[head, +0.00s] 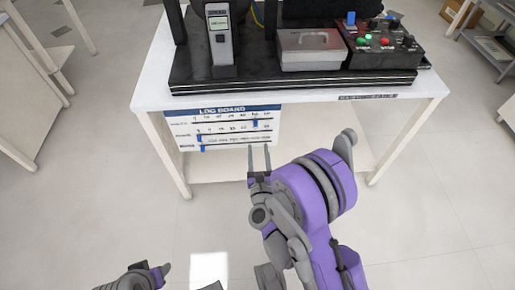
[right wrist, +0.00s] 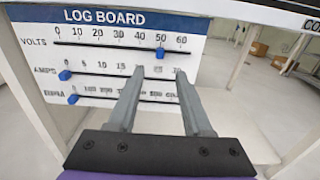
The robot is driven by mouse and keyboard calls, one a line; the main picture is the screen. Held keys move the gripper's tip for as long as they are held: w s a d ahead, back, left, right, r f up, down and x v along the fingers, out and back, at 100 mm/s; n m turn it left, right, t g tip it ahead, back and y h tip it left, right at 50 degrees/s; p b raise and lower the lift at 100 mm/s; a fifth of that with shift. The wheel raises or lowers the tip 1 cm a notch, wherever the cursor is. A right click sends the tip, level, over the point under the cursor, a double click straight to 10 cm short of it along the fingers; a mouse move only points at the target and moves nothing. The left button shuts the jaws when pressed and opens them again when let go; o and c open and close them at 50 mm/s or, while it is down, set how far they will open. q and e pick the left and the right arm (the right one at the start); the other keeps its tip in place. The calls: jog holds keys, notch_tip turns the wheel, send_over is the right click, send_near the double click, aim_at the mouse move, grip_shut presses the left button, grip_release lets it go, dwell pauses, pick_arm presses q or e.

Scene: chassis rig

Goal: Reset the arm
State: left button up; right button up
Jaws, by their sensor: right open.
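My right gripper (head: 258,160) is in front of the table, below the tabletop, with its two fingers apart and nothing between them. In the right wrist view the gripper (right wrist: 158,72) points toward the log board (right wrist: 110,17), and its fingers cover part of the lower scales. I cannot tell whether the fingertips touch the board. The board has three sliders: the volts slider (right wrist: 160,54) near 50, and the amps slider (right wrist: 65,75) and bottom slider (right wrist: 73,99) at the left ends. Part of my left arm (head: 140,278) shows at the bottom; its fingertips are not visible.
The white table (head: 150,90) carries a black base (head: 250,82) with a handheld meter (head: 220,40), a grey metal box (head: 310,50) and a control box with buttons (head: 382,42). A lower shelf (head: 225,167) lies beneath. The floor (head: 430,200) at right is clear.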

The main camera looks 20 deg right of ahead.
dwell(0.4)
jog(key=s+a+r+n+g+y, duration=0.2)
jog(key=a+r+n+y, duration=0.15)
jog(key=n, duration=0.75)
jog(key=s+a+r+n+g+y, duration=0.2)
jog(key=a+n+y, duration=0.15)
jog(key=n, duration=0.65)
jog(key=s+d+f+n+g+h, duration=0.1)
jog(key=s+d+f+n+g, duration=0.3)
jog(key=s+n, duration=0.6)
jog(key=s+d+r+n+g+h, duration=0.1)
jog(key=s+d+n+g, duration=0.3)
jog(key=s+n, duration=0.6)
pick_arm(q)
notch_tip(320, 180, up, 26)
jog(key=w+t+p, duration=0.1)
jog(key=p, duration=2.2)
jog(key=shift+r, duration=0.15)
pick_arm(e)
notch_tip(320, 180, up, 26)
jog(key=a+m, duration=0.1)
jog(key=shift+a+m, duration=0.3)
jog(key=shift+m, duration=0.1)
